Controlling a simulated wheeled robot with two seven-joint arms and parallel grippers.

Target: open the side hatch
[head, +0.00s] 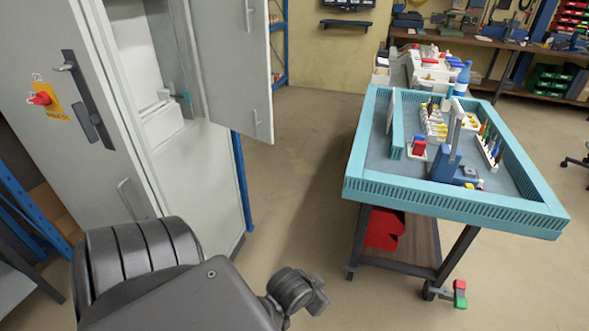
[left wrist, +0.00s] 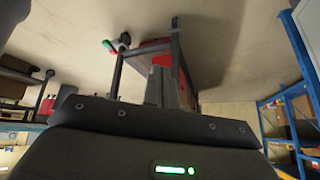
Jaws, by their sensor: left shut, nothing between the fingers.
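A tall grey cabinet (head: 70,120) stands at the left. A pale panel with handles (head: 232,60), which looks like the side hatch, stands swung out on its right side. Beside it an opening (head: 145,60) shows a white interior. My left arm crosses the bottom of the head view in front of the cabinet, clear of the panel. My left gripper shows in the left wrist view (left wrist: 168,92), shut and empty, with the trolley beyond it. My right gripper is not in view.
A red switch (head: 40,98) and a dark lever handle (head: 78,90) are on the cabinet front. A turquoise-edged trolley (head: 455,200) with tools and small parts stands at the right. Workbenches (head: 480,42) line the back. Bare floor lies between cabinet and trolley.

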